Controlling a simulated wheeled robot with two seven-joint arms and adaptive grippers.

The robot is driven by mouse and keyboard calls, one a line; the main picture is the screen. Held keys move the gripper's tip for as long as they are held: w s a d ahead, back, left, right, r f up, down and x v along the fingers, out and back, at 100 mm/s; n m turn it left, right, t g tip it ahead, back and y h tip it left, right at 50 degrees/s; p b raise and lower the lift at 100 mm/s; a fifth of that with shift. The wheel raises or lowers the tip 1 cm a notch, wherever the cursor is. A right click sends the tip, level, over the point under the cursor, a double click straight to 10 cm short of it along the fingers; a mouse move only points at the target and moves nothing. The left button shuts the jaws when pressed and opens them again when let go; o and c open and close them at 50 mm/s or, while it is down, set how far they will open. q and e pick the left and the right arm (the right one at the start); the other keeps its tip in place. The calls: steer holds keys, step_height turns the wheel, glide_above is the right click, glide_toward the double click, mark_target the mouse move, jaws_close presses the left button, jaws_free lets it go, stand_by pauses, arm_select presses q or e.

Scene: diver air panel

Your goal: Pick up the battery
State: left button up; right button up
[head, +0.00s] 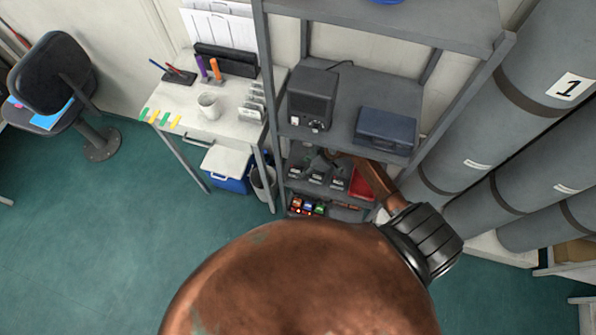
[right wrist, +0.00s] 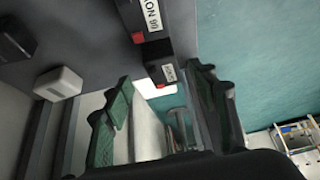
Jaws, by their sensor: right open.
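Dark block-shaped units with white labels (head: 317,179) sit on a lower shelf in the head view; they look like batteries or their holders. In the right wrist view, a black battery-like block (right wrist: 157,52) with a white label and a red patch lies just beyond my fingertips, roughly centred between them. A larger labelled black block (right wrist: 133,18) is behind it. My right gripper (right wrist: 160,82) is open, with green pads on both sides and nothing held. In the head view my right gripper (head: 322,158) is small and partly hidden at that shelf. My left gripper is out of view.
A red bin (head: 362,183) stands right of the units. Grey cylinders (head: 480,150) stand at right.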

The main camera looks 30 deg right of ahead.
mark_target(298, 170)
steer(key=b+x, duration=0.2)
steer(key=x, duration=0.4)
steer(key=shift+w+a+f, duration=0.1)
steer(key=shift+a+f, duration=0.05)
steer(key=shift+a, duration=0.1)
jaws_close()
stand_by(0.4)
